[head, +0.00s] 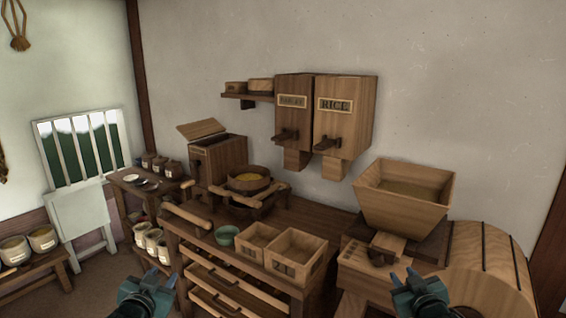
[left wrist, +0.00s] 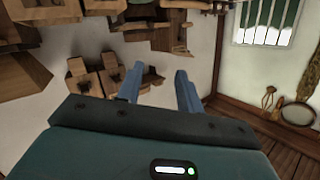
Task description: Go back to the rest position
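My left gripper (head: 158,280) is low in the head view, in front of the wooden workbench and apart from it. In the left wrist view its two blue fingers (left wrist: 158,88) stand apart with nothing between them. My right gripper (head: 403,276) is low in the head view, in front of the wooden machine with the hopper. Its fingertips look apart and I see nothing held in it. Neither gripper appears to touch anything.
A hopper (head: 405,205) tops the machine at right. The rice dispenser (head: 345,125) hangs on the wall. Bare floor (head: 100,290) shows at lower left.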

